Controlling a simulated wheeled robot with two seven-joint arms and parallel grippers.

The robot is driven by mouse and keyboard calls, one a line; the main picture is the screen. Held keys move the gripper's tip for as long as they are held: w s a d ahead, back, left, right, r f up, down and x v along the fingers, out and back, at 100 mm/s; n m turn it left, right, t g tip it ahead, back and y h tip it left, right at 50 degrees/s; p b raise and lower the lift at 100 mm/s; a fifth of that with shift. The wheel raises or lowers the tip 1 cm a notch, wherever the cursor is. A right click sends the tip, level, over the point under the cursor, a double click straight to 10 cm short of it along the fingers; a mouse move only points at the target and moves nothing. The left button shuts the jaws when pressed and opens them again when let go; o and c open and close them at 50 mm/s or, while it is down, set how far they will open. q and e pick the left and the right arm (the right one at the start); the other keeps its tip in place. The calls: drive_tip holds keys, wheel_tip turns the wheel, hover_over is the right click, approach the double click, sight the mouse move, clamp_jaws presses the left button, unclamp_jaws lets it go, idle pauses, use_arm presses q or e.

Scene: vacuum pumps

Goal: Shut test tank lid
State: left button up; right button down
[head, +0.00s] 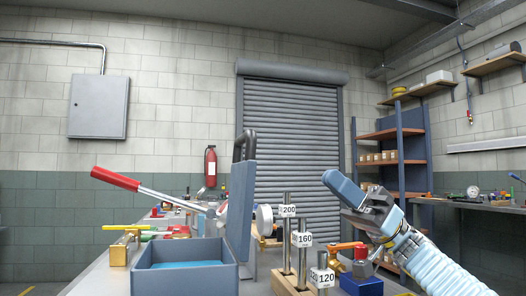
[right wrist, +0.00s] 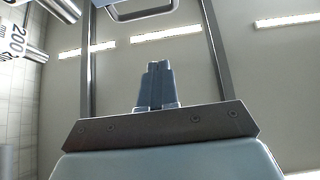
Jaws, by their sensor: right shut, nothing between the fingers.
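The test tank (head: 184,284) is an open-topped blue-grey box at the bottom left of the head view, with a light blue liquid surface inside. Its lid (head: 240,207) stands upright along the tank's right side, with a dark handle (head: 244,142) at the top. My right gripper (head: 331,179) is shut and empty, to the right of the lid and apart from it, its blue fingers pointing up and left. The closed fingers also show in the right wrist view (right wrist: 157,84). My left gripper is not in view.
Posts labelled 200 (head: 287,211), 160 (head: 302,240) and 120 (head: 322,277) stand on a wooden base between the lid and my right arm. A red-handled lever (head: 117,179) rises behind the tank. Valves and small parts clutter the bench behind.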

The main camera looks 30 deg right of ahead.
drive_tip(key=a+f+p+x, duration=0.1)
drive_tip(key=f+x, duration=0.1)
drive_tip(key=x, duration=1)
drive_tip(key=shift+w+a+r, duration=0.2)
drive_tip(key=shift+a, duration=0.4)
